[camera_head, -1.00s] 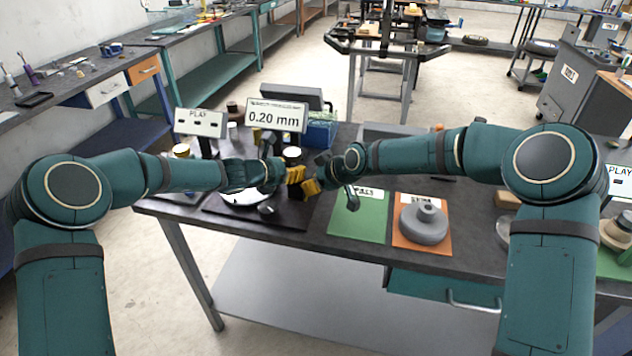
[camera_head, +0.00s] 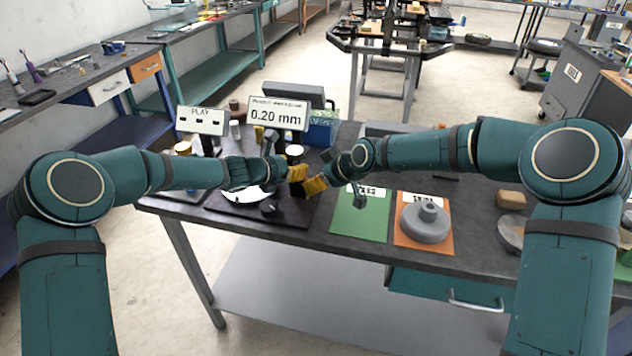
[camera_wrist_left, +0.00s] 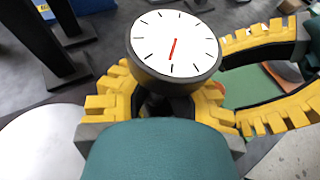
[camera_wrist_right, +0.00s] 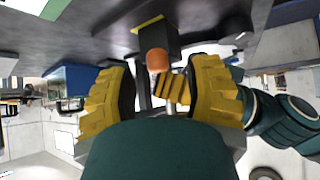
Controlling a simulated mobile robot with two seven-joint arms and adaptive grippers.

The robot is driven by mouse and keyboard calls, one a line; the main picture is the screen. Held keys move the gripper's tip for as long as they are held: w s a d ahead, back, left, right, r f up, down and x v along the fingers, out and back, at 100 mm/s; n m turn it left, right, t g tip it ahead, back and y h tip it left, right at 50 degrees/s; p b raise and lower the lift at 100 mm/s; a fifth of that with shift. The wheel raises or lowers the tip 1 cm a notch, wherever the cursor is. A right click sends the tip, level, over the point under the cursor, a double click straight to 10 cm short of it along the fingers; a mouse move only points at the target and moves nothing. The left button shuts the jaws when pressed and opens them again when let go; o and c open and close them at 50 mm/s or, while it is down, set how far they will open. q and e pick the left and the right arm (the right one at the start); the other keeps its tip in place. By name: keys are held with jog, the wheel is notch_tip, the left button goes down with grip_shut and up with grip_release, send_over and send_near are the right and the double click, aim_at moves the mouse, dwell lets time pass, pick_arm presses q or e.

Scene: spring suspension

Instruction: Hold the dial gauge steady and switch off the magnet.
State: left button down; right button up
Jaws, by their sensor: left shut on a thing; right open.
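The dial gauge (camera_wrist_left: 175,45) has a round white face and a red needle in the left wrist view. My left gripper (camera_wrist_left: 160,103) is shut on it just below the face. In the left wrist view, my right gripper's yellow fingers (camera_wrist_left: 268,82) stand open beside the gauge, apart from its face. In the right wrist view, my right gripper (camera_wrist_right: 160,95) is open, with an orange knob (camera_wrist_right: 157,60) on a dark block (camera_wrist_right: 155,38) in its gap.
A display reading 0.20 mm (camera_head: 278,114) and a PLAY panel (camera_head: 201,120) stand behind the grippers. A green mat (camera_head: 361,228) and an orange mat (camera_head: 401,240) with a grey flanged part (camera_head: 425,224) lie to the right. The table's front edge is close.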

jog(key=v, duration=1)
jog(key=shift+s, duration=0.1)
pick_arm(q)
jog(key=c, duration=1)
grip_release()
